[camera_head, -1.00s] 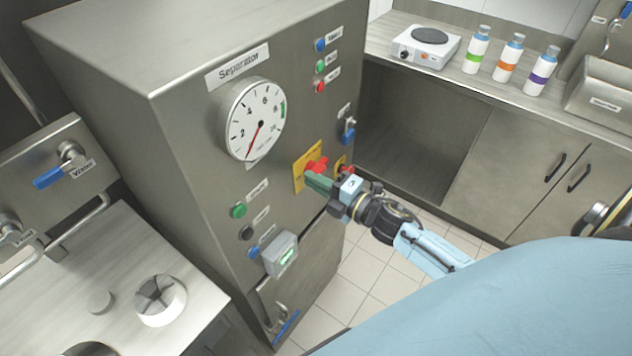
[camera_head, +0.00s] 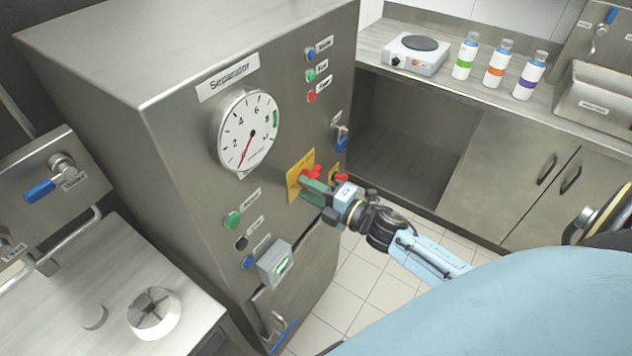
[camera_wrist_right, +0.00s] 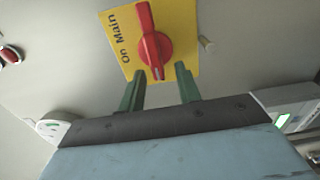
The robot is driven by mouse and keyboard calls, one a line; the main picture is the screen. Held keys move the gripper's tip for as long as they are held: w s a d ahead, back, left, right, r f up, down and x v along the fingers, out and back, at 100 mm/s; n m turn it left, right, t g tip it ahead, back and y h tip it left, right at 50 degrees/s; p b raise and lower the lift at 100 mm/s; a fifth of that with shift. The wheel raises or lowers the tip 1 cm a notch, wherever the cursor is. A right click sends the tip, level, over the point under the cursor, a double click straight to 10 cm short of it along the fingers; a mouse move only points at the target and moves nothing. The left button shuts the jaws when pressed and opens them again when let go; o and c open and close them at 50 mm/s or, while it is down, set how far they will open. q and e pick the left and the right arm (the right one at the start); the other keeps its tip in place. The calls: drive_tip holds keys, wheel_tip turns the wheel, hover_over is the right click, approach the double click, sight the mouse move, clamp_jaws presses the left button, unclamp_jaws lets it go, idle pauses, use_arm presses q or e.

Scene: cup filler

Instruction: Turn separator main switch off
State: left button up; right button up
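The separator (camera_head: 120,60) is a tall steel cabinet with a round gauge on its front. Its main switch is a red rotary knob on a yellow plate (camera_head: 293,185). In the right wrist view the red knob (camera_wrist_right: 152,45) points along the picture's vertical, and the plate (camera_wrist_right: 178,20) reads "Main" and "On". My right gripper (camera_head: 312,189) is at the plate. In the wrist view its two green fingers (camera_wrist_right: 160,82) stand apart, one on each side of the knob's lower end, with gaps visible. The head view partly hides the knob behind the fingers. My left gripper is not in view.
A second, smaller yellow plate with a red knob (camera_head: 341,179) sits just right of the main switch. Green, black and blue buttons and a small display box (camera_head: 275,264) are below. A counter with a hot plate (camera_head: 416,53) and bottles stands at the right.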

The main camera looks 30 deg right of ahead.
drive_tip(key=b+v, duration=0.1)
drive_tip(key=v, duration=1.2)
drive_tip(key=shift+s, duration=0.2)
drive_tip(key=s+d+f+m+g+h+b, duration=0.1)
drive_tip(key=s+f+m+g+h, duration=0.2)
drive_tip(key=f, duration=0.7)
drive_tip(key=s+f+m+g+h+b, duration=0.1)
drive_tip(key=s+f+m+h+b, duration=0.15)
drive_tip(key=f+m, duration=0.6)
drive_tip(key=s+d+f+m+g+h+b, duration=0.1)
drive_tip(key=s+f+g, duration=0.15)
drive_tip(key=f, duration=1.05)
drive_tip(key=s+a+f+m+g+b, duration=0.1)
drive_tip(key=s+a+f+m+g, duration=0.3)
drive_tip(key=s+f, duration=0.5)
drive_tip(key=s+a+f+m+g+b, duration=0.1)
drive_tip(key=s+a+f+m+g, duration=0.2)
drive_tip(key=s, duration=1)
wheel_tip(320, 180, down, 6)
drive_tip(key=shift+s+a+r+m+g, duration=0.1)
drive_tip(key=shift+s+a+m+g, duration=0.25)
drive_tip(key=shift+a+g, duration=0.75)
drive_tip(key=shift+w+h, duration=0.1)
drive_tip(key=shift+h, duration=0.15)
